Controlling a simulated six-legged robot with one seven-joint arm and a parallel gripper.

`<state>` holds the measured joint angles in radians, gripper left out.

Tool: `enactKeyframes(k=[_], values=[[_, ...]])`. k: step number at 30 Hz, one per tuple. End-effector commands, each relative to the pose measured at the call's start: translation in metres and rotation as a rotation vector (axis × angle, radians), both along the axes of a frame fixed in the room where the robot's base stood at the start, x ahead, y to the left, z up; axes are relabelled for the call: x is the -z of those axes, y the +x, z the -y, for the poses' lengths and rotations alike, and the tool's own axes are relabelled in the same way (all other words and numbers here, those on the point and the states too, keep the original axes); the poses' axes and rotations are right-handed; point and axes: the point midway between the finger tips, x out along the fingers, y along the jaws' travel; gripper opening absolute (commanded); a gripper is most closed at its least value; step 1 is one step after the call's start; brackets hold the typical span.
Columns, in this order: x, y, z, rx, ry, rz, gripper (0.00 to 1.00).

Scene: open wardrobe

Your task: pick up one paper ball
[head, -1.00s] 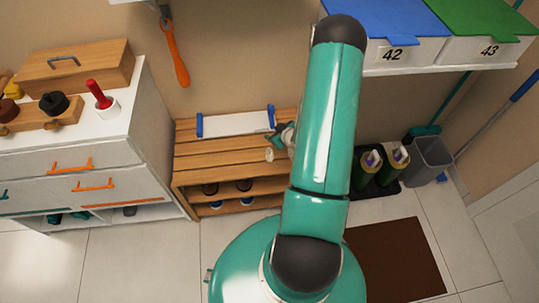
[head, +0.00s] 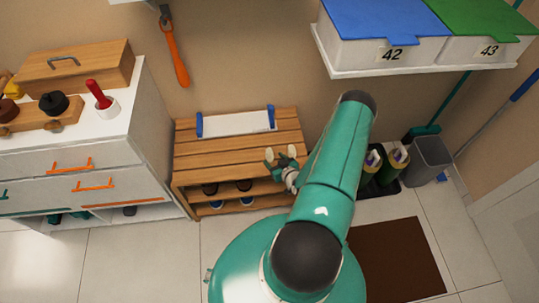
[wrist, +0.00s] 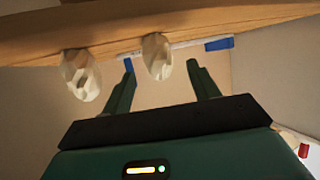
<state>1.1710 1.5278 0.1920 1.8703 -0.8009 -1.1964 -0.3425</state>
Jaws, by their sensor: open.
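Two pale, crumpled paper balls rest on the wooden bench's front slats. One paper ball (head: 268,155) is on the left in the head view, and the second paper ball (head: 291,150) is just to its right. My gripper (head: 279,163) is low at the bench's front edge, close to both balls. In the wrist view, which looks upside down, its dark green fingers are apart. One paper ball (wrist: 157,56) appears between the fingertips; contact cannot be told. The other paper ball (wrist: 80,75) is outside the fingers, to the left.
The wooden bench (head: 225,145) carries a white tray (head: 235,123) with blue ends at the back. Shoes stand on its lower shelf. A white drawer cabinet (head: 120,150) is at the left. A bottle rack and grey bin (head: 428,160) are at the right. Shelf boxes (head: 385,52) hang above.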

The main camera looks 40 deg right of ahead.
Motion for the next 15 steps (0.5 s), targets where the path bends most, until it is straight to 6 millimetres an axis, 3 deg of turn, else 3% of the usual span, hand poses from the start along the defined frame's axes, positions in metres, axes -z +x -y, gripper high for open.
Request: enactKeyframes(k=[15], values=[[0.021,0.056,0.016,-0.001,-0.001,0.0,0.6]])
